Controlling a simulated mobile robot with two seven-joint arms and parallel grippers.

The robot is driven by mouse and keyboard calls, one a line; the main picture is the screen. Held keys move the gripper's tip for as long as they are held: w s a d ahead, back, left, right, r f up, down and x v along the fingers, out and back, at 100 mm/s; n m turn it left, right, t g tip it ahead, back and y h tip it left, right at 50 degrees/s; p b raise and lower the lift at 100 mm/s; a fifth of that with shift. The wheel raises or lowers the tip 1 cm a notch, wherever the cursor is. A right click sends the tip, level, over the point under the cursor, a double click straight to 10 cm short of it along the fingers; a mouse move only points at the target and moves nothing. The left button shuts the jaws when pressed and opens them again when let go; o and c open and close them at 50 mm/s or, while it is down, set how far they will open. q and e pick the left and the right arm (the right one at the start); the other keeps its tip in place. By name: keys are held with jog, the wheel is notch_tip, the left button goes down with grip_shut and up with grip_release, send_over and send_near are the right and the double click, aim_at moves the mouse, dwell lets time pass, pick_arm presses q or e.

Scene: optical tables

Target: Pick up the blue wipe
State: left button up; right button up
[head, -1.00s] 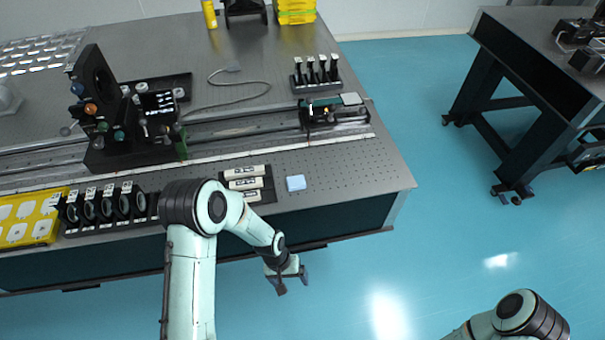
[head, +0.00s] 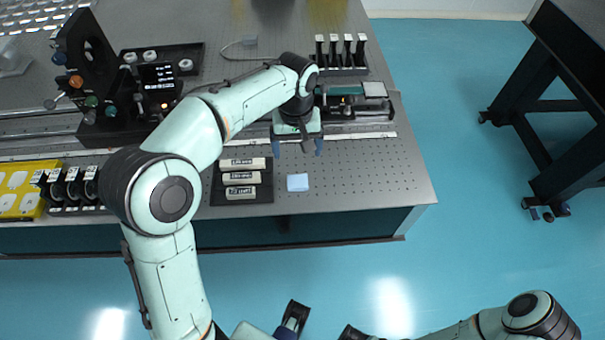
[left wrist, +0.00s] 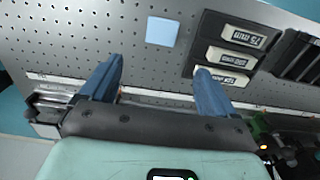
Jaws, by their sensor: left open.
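The blue wipe (head: 297,182) is a small pale blue square lying flat on the perforated table top, near its front edge. In the left wrist view the wipe (left wrist: 162,31) shows whole, beyond the fingertips. My left gripper (head: 298,148) is open and empty over the table, farther back than the wipe in the head view. Its two dark blue fingers (left wrist: 158,68) are spread wide in the left wrist view, with the wipe apart from them. My right arm enters at the bottom right of the head view; dark parts at the bottom edge are cut off, so its gripper's state is unclear.
A black tray with white labelled pieces (head: 242,178) lies just left of the wipe. A rail with a mounted stage (head: 355,103) runs behind. A black holder with upright pieces (head: 340,56) stands farther back. The table right of the wipe is clear.

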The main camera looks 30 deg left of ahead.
pick_arm(q)
jog(key=b, duration=0.1)
send_over(297, 180)
notch_tip(297, 180, down, 6)
jog(key=shift+w+f, duration=0.1)
jog(key=shift+f+b, duration=0.45)
jog(key=shift+f, duration=2.4)
jog(key=c, duration=1.1)
